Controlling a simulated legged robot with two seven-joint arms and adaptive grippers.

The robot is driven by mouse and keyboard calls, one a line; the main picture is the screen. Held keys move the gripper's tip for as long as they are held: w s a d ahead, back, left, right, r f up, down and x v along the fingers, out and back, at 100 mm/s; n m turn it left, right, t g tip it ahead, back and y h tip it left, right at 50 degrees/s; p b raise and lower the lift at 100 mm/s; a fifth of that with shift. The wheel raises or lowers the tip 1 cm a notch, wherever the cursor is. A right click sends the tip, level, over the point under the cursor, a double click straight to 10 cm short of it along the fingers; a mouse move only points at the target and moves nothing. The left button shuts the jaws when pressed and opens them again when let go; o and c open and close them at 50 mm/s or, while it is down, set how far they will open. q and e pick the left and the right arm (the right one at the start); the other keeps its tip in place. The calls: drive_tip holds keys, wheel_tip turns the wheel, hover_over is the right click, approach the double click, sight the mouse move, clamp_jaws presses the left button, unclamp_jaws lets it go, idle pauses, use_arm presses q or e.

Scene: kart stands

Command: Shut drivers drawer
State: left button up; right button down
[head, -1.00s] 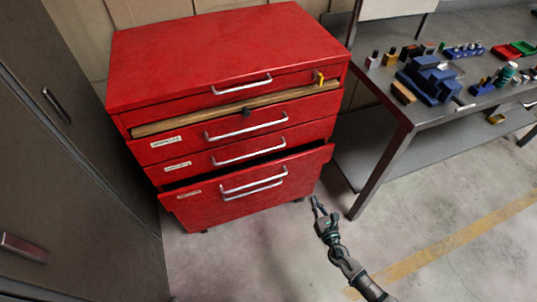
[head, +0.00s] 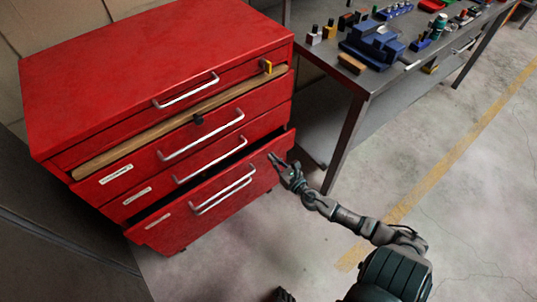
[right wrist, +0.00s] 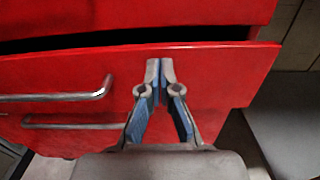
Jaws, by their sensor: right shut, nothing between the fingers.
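A red tool cabinet (head: 150,60) stands at the left in the head view, with several drawers. Its bottom drawer (head: 240,180) is pulled partly out, with a dark gap above its front. The labels are too small to read. The drawer front (right wrist: 225,75) also fills much of the right wrist view, with metal bars (right wrist: 60,97) at its left. My right gripper (head: 276,160) is shut and empty at the right part of this drawer front. Its closed fingertips (right wrist: 160,68) point at the red face near its upper edge; whether they touch it I cannot tell. My left gripper is not clearly in view.
A grey workbench (head: 375,85) stands right of the cabinet, its leg (head: 345,145) close to my right arm. It carries a blue vise (head: 372,42) and small parts. A wooden strip (head: 140,135) lies across the cabinet front. The floor (head: 450,190) at right is clear.

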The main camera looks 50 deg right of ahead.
drive_tip(key=shift+w, duration=0.65)
drive_tip(key=shift+w+a+r, duration=0.1)
drive_tip(key=shift+w+r, duration=0.05)
drive_tip(key=shift+w, duration=0.5)
